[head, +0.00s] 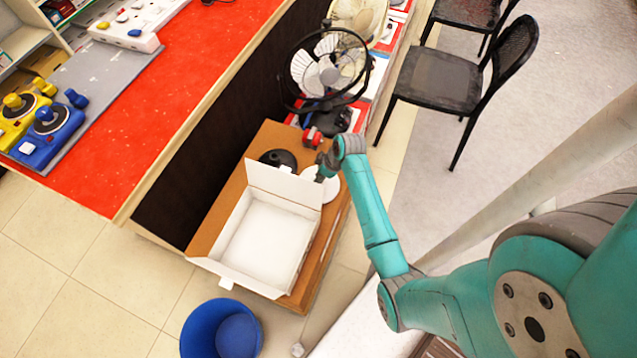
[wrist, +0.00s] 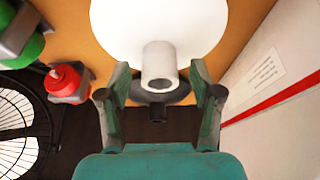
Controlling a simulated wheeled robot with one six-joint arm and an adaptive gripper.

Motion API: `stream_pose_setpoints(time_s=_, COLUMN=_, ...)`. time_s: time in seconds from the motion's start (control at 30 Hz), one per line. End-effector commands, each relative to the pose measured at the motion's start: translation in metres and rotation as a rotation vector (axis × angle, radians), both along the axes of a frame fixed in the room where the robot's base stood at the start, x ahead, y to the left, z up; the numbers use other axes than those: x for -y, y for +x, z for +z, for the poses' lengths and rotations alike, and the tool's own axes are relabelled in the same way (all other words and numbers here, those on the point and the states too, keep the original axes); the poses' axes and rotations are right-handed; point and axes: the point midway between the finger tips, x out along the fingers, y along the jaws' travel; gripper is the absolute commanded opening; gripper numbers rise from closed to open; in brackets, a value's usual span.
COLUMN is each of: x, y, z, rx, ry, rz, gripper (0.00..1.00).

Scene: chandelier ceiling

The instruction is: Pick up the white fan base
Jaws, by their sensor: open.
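The white fan base, a round white disc with a short hollow post, shows in the wrist view (wrist: 125,25). In the head view the white fan base (head: 333,188) lies on the brown cardboard surface, partly hidden by my gripper (head: 322,170). My gripper also shows in the wrist view (wrist: 160,85), open and empty. Its two fingers stand on either side of the post's end, with visible gaps between fingers and post. In the wrist view a dark round base with a black post shows partly behind the white post.
An open white box (head: 262,245) stands close beside the fan base, its flap raised. A black round base (head: 278,158) and a red object (head: 313,137) are near. A caged fan (head: 316,72) stands behind. A blue bucket (head: 222,330) is on the floor.

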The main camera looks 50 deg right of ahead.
Motion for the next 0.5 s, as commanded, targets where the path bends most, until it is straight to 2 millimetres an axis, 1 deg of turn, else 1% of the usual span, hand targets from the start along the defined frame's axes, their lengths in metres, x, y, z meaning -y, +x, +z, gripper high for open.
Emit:
stream_pose_setpoints(time_s=0.1, x=-0.0007, y=0.0018, z=-0.0045, rx=0.0, ry=0.0, rz=0.0, gripper=0.65)
stream_pose_setpoints(time_s=0.27, x=-0.0006, y=0.0019, z=-0.0045, rx=0.001, ry=-0.001, rz=0.0, gripper=0.65)
stream_pose_setpoints(time_s=0.3, x=-0.0006, y=0.0018, z=-0.0044, rx=0.0, ry=-0.001, rz=0.0, gripper=0.62)
stream_pose_setpoints(time_s=0.37, x=-0.0006, y=0.0018, z=-0.0044, rx=0.0, ry=-0.001, rz=0.0, gripper=0.47)
stream_pose_setpoints(time_s=0.4, x=-0.0005, y=0.0017, z=-0.0043, rx=0.0, ry=-0.001, rz=0.0, gripper=0.37)
stream_pose_setpoints(time_s=0.47, x=-0.0005, y=0.0017, z=-0.0043, rx=0.0, ry=-0.001, rz=0.0, gripper=0.22)
stream_pose_setpoints(time_s=0.5, x=-0.0005, y=0.0017, z=-0.0043, rx=0.0, ry=-0.001, rz=0.0, gripper=0.12)
